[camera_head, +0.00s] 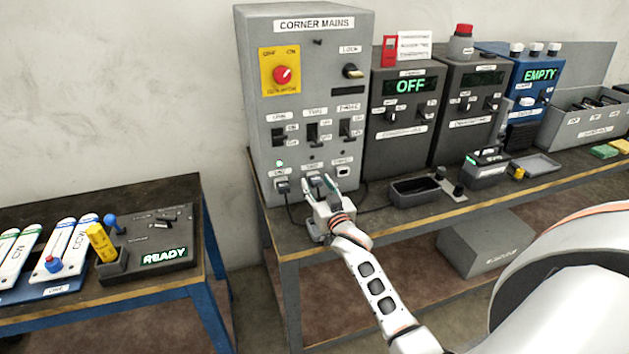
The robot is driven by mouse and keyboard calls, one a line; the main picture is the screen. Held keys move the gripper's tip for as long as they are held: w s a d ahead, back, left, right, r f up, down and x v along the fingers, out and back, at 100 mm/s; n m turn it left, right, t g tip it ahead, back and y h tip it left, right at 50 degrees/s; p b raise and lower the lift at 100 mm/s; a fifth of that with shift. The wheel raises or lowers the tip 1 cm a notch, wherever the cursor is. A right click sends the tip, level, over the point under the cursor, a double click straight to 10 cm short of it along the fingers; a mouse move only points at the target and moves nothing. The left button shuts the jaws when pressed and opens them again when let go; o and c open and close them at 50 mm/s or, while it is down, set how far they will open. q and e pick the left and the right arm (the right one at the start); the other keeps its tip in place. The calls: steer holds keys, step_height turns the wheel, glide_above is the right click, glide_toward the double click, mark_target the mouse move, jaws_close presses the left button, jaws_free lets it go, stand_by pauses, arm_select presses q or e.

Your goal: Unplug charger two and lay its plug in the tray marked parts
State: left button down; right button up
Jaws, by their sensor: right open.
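The grey cabinet marked CORNER MAINS (305,60) stands on the bench with a row of three sockets low on its front. A dark plug (282,187) with a cable sits in the left socket. The middle plug (316,180), under the second switch (312,132), is in its socket and partly hidden by my right gripper. My right gripper (317,185) is open, its fingers around or just in front of that plug; contact cannot be told. A dark open tray (415,204) lies on the bench to the right; no label on it is readable. My left gripper is not in view.
The right socket (343,171) shows no cable. A green lamp (279,163) glows above the left plug. Control boxes reading OFF (411,86) and EMPTY (540,75) stand behind the tray. A flatter grey tray (540,160) lies farther right. A lower bench (188,190) is at left.

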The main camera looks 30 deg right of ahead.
mark_target(317, 185)
stand_by(0.3)
jaws_close()
steer(key=shift+p+v, duration=1.9)
steer(key=shift+v, duration=1.1)
